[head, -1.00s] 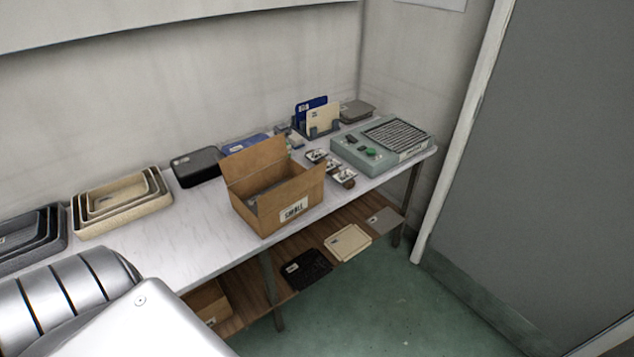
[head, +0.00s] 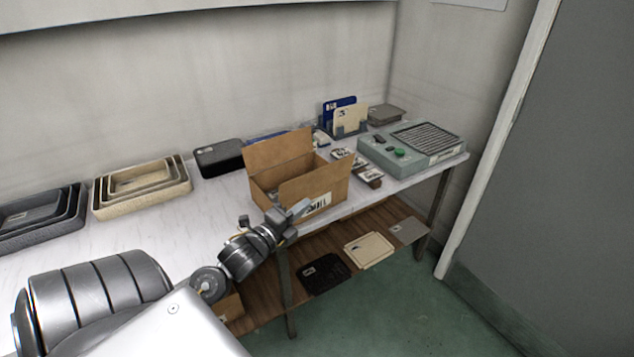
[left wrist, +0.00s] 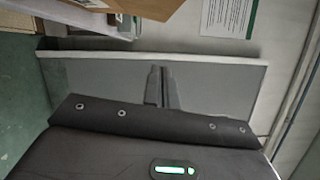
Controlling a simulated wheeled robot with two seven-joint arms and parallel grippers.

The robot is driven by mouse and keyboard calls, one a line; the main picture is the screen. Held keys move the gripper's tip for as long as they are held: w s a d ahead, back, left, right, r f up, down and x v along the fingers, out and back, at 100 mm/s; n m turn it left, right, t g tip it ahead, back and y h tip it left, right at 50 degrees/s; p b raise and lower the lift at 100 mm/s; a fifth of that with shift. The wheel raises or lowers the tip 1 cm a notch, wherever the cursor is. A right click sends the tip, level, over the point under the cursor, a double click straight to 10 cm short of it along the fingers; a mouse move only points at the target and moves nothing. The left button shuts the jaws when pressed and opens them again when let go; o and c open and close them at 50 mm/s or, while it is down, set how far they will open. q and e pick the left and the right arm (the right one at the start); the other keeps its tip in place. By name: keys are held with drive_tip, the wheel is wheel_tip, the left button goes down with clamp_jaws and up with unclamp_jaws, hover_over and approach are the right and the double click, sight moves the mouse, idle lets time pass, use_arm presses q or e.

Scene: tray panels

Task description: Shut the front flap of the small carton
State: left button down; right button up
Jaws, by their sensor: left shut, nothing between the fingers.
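The small carton (head: 322,187) is a brown cardboard box with a white label on its front, standing near the front edge of the table. Its back flap (head: 277,150) stands upright, and the top is open. I cannot tell whether the front panel's upper part is the front flap standing up. My left gripper (head: 301,209) is shut and empty, in front of the carton's lower front and partly covering its label. Whether it touches is unclear. In the left wrist view the closed fingers (left wrist: 160,88) show, with brown cardboard (left wrist: 140,8) at the top edge. My right gripper is out of view.
Nested beige trays (head: 143,205), dark trays (head: 40,228) and a black case (head: 218,158) stand left of the carton. A grey-green device (head: 385,158) and small parts are to its right. The shelf below holds flat panels (head: 325,274). White tabletop (head: 210,225) left of the carton is clear.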

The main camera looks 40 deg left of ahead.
sight(318, 177)
use_arm(q)
drive_tip(key=w+a+p, duration=0.1)
drive_tip(key=w, duration=0.2)
drive_tip(key=w+a+r+p, duration=0.1)
drive_tip(key=w, duration=0.3)
drive_tip(key=w+a+p, duration=0.2)
drive_tip(key=w, duration=0.1)
drive_tip(key=shift+w+a+r, duration=0.1)
drive_tip(key=shift+w+r, duration=0.1)
drive_tip(key=shift+w, duration=0.15)
drive_tip(key=shift+w+r, duration=0.1)
